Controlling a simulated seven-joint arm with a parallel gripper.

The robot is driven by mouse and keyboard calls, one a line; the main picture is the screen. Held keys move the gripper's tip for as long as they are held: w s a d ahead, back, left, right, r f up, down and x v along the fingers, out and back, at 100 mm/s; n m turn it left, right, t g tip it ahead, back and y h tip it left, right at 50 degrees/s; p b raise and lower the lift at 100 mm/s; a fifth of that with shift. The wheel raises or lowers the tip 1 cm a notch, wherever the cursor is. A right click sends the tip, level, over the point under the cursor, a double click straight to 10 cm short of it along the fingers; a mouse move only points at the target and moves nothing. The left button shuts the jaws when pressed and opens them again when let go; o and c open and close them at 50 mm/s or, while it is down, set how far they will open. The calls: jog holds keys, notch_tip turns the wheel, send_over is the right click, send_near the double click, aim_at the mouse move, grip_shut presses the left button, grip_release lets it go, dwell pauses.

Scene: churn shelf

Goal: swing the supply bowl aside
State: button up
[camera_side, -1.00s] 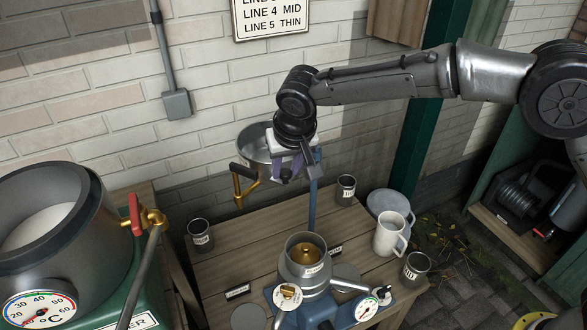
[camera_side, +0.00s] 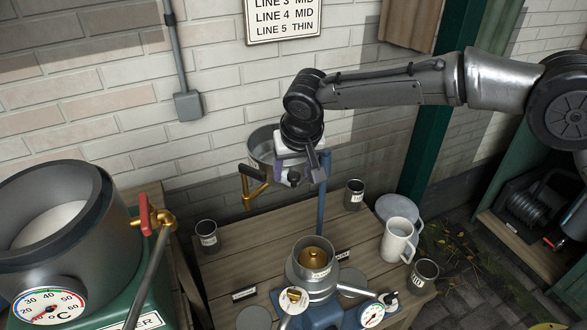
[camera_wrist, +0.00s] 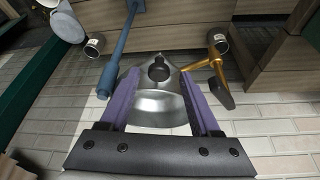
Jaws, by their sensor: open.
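The supply bowl (camera_side: 262,146) is a grey metal bowl with a brass tap and black handle (camera_side: 252,180). It hangs beside a blue post (camera_side: 323,195) above the wooden table. In the wrist view the bowl (camera_wrist: 155,104) lies between my purple fingers, with a dark round knob (camera_wrist: 158,70) near its tip. My gripper (camera_side: 296,178) is open at the bowl's right side, its fingers on either side of the knob. I cannot tell whether they touch it. My gripper hides part of the bowl in the side view.
Below stands a metal cup-shaped machine (camera_side: 315,266) with a brass centre and gauge (camera_side: 372,315). Tins (camera_side: 207,236) and a white jug (camera_side: 398,240) stand on the table (camera_side: 225,270). A large vat (camera_side: 85,225) is at left. The brick wall (camera_side: 220,70) is behind.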

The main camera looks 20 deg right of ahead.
jog(key=shift+r, duration=0.1)
jog(key=v, duration=1.3)
jog(key=shift+r, duration=0.4)
jog(key=d+r+m, duration=0.2)
jog(key=d+r, duration=0.6)
jog(key=d, duration=0.2)
jog(key=s+d+r+m+t, duration=0.1)
jog(key=s+d+r, duration=0.1)
jog(key=s+d, duration=0.85)
jog(key=s+d+f, duration=0.1)
jog(key=s+d, duration=0.4)
jog(key=d, duration=0.1)
jog(key=s+d+f+n, duration=0.2)
jog(key=s+f+n, duration=0.3)
jog(key=s+f, duration=0.8)
jog(key=shift+s+f+y, duration=0.4)
jog(key=shift+f, duration=0.35)
